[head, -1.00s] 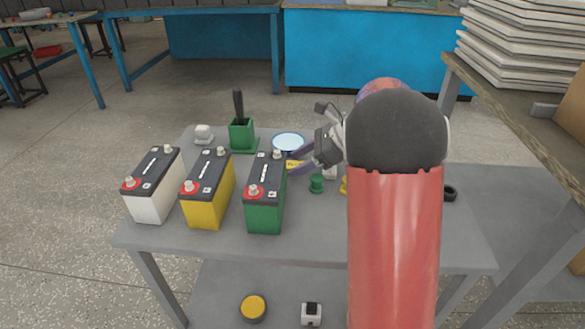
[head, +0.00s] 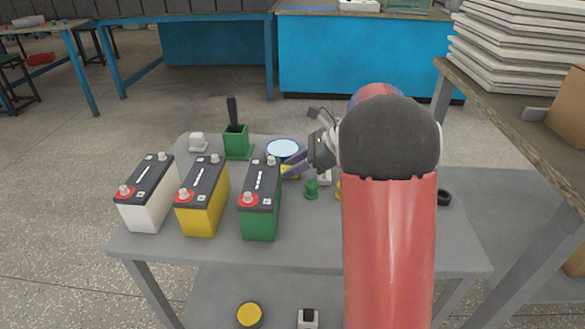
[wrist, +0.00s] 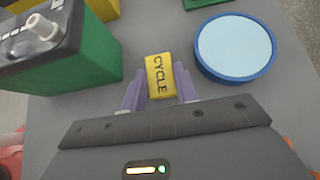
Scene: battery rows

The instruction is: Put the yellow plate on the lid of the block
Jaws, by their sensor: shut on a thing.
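The yellow plate (wrist: 160,75), a small rectangle marked CYCLE in dark letters, is between the purple fingers of my gripper (wrist: 159,82) in the wrist view. My gripper is shut on it. In the head view the plate (head: 291,172) shows only partly beside the fingers, just right of the green block (head: 262,208). Whether the plate touches the table cannot be told. Three battery-like blocks stand in a row: white (head: 146,203), yellow (head: 203,207) and green. Each has a dark lid with a red-ringed post and a second post. The task does not say which block.
A blue-rimmed round dish (wrist: 236,48) lies right of the plate in the wrist view. A green holder (head: 236,143) with a dark handle stands behind the blocks. A green spool (head: 311,189) and a black ring (head: 444,198) are on the grey table (head: 200,248).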

